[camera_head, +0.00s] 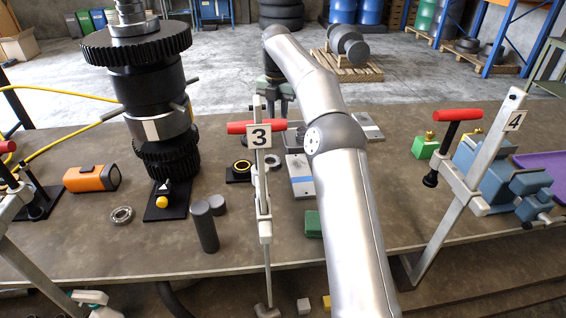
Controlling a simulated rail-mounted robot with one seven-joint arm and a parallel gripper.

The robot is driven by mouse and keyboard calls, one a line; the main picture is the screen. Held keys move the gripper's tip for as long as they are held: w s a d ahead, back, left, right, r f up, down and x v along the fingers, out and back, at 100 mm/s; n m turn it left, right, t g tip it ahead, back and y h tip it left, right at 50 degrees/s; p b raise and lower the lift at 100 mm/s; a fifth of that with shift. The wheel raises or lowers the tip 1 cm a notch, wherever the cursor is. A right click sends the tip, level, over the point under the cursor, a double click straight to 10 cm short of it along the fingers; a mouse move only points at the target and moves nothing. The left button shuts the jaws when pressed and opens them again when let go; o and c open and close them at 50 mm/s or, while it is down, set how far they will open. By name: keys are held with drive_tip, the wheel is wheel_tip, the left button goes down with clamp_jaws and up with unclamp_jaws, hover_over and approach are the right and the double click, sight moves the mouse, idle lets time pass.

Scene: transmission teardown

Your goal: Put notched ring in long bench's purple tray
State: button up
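Several small rings lie on the long bench (90,245). A grey metal ring (122,215) lies flat at the left front. A brass-coloured ring (242,167) sits on a small black block, and a pale ring (272,161) lies just right of it, partly behind the clamp marked 3. I cannot make out notches on any of them. The purple tray (540,165) is at the far right, cut by the picture edge; the part in view looks empty.
A tall geared shaft (148,80) stands at left. Clamps marked 3 (262,185) and 4 (470,180) rise at the front edge. A blue vise (510,180) stands before the tray. An orange device (92,178) and dark cylinders (204,228) are at left.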

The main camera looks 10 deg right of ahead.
hover_over(278, 163)
wheel_tip(278, 163, down, 11)
drive_tip(key=shift+s+f, duration=0.1)
drive_tip(key=shift+s, duration=0.05)
drive_tip(key=shift+w+f+p, duration=0.2)
drive_tip(key=shift+f+p, duration=0.5)
drive_tip(key=shift+f, duration=2.25)
drive_tip(key=shift+r, duration=0.1)
clamp_jaws()
